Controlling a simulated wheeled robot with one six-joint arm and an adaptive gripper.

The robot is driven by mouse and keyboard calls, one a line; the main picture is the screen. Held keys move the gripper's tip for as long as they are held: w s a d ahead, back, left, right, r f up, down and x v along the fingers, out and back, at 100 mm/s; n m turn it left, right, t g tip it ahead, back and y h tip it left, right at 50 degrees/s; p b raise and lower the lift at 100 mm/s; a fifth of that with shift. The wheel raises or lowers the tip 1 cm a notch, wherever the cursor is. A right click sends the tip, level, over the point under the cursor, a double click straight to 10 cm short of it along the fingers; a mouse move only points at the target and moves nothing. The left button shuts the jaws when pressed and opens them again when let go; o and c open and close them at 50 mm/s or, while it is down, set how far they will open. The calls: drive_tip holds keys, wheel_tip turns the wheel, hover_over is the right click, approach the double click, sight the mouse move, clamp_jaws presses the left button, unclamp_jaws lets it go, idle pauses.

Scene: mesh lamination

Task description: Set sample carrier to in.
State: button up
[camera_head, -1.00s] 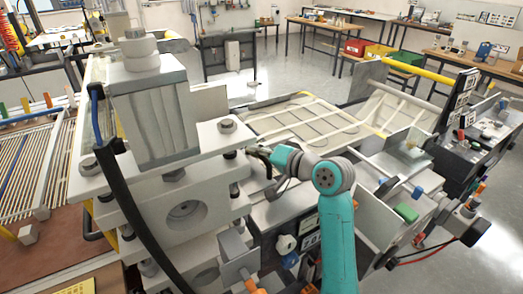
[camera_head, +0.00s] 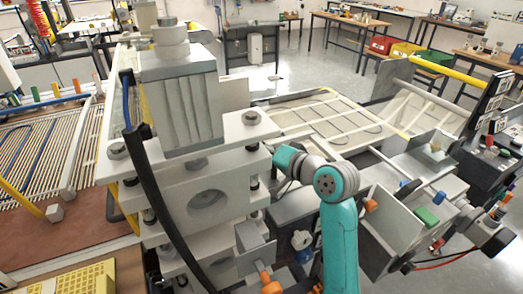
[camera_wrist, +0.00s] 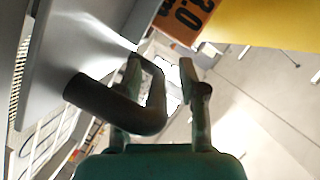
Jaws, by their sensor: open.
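In the wrist view my gripper (camera_wrist: 161,70) is open, its two fingers pointing up the picture. A dark bent bar like a handle (camera_wrist: 130,112) comes from a grey panel (camera_wrist: 85,45) on the left. The bar crosses the left finger, and its bent end shows between the fingers; I cannot tell whether they touch. I cannot tell for sure whether this bar belongs to the sample carrier. In the head view the gripper is hidden beside the press stack (camera_head: 205,190), with my teal arm reaching toward its right side.
A yellow surface and an orange label marked 3.0 (camera_wrist: 185,18) are close above the gripper in the wrist view. In the head view a frame with mesh (camera_head: 320,120) lies behind the arm. Boxes with a green block (camera_head: 427,217) stand at the right. Open floor lies behind.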

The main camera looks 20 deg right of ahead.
drive_tip(key=shift+s+d, duration=0.1)
drive_tip(key=v, duration=1.1)
drive_tip(key=shift+s+r, duration=0.15)
drive_tip(key=shift+s, duration=0.2)
